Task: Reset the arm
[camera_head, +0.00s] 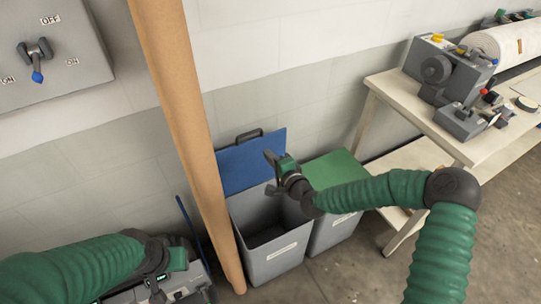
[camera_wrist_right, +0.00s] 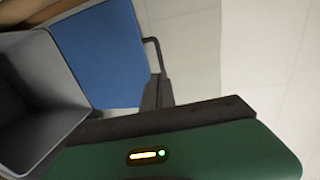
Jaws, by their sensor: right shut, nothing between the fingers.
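My right arm (camera_head: 370,192) comes in from the right, bent at a dark elbow joint. Its gripper (camera_head: 272,170) is shut and empty above an open grey bin (camera_head: 272,262), in front of the bin's raised blue lid (camera_head: 232,162). In the right wrist view, the blue lid (camera_wrist_right: 103,55) and grey bin (camera_wrist_right: 35,95) lie beyond the green gripper body, to the left. My left arm (camera_head: 80,268) is low at the left, and its gripper (camera_head: 158,290) is at the bottom edge, too small and partly hidden to tell its jaws.
A tan post (camera_head: 185,120) stands between my arms. A second bin with a closed green lid (camera_head: 335,168) sits beside the open one. A bench (camera_head: 395,105) with a grey machine (camera_head: 440,72) is at right. A switch panel (camera_head: 50,50) is on the wall.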

